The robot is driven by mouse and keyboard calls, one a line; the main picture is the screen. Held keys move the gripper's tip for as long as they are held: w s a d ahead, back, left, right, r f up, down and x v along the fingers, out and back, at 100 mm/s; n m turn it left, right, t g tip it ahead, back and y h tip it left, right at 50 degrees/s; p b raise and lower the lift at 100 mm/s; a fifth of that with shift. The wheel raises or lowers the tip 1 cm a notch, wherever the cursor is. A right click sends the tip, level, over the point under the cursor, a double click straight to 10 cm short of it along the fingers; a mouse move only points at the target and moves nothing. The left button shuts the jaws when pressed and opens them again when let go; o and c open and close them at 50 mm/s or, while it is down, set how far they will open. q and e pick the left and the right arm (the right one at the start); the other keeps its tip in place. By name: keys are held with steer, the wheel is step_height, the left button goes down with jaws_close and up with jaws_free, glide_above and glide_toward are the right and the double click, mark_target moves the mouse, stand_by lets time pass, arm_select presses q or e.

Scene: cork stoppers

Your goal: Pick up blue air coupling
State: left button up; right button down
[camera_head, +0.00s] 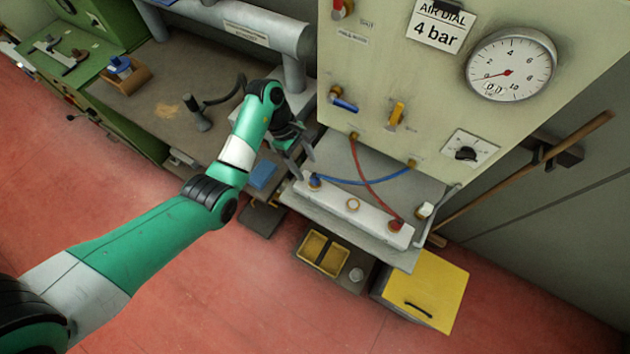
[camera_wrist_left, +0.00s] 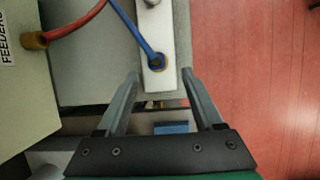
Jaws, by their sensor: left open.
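The blue air coupling (camera_head: 314,182) sits at the left end of a white manifold block (camera_head: 345,205) on the grey shelf below the panel. A blue hose (camera_head: 365,182) runs from it to a brass fitting on the panel. In the left wrist view the blue coupling (camera_wrist_left: 157,61) is just beyond the fingertips, roughly centred between them. My left gripper (camera_head: 300,163) is open and empty, beside the block's left end. Its two fingers (camera_wrist_left: 159,77) are spread apart in the wrist view. My right gripper is not in view.
A red hose (camera_head: 366,180) crosses the blue one and ends at a red coupling (camera_head: 396,225) on the block. The control panel (camera_head: 385,75) rises behind the shelf. A blue block (camera_head: 263,174) lies left of the shelf.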

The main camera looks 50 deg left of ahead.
mark_target(314, 176)
arm_select(q)
steer(key=x, duration=0.4)
steer(key=b+x, duration=0.1)
steer(key=x, duration=0.1)
steer(key=shift+w+d+f, duration=0.15)
steer(key=shift+w+d, duration=0.15)
jaws_close()
